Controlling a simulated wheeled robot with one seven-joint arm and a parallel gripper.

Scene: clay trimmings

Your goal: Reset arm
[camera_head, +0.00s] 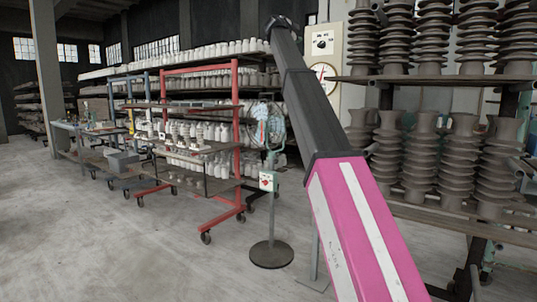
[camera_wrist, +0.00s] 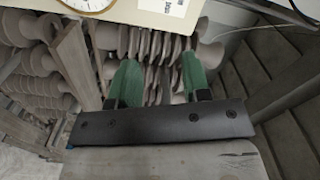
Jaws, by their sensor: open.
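My gripper (camera_wrist: 160,80) shows in the wrist view with its two green fingers apart and nothing between them. Behind the fingers, at some distance, are ribbed clay pieces. In the head view my pink and black arm rises from the lower right toward the top middle.
Racks of dark ribbed insulators (camera_head: 430,40) stand at the right, close to my arm. A cream control panel with a dial (camera_head: 322,78) is behind it. A red wheeled rack (camera_head: 236,120) and a post stand (camera_head: 270,253) are left of the arm. The concrete floor (camera_head: 110,245) at the lower left is clear.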

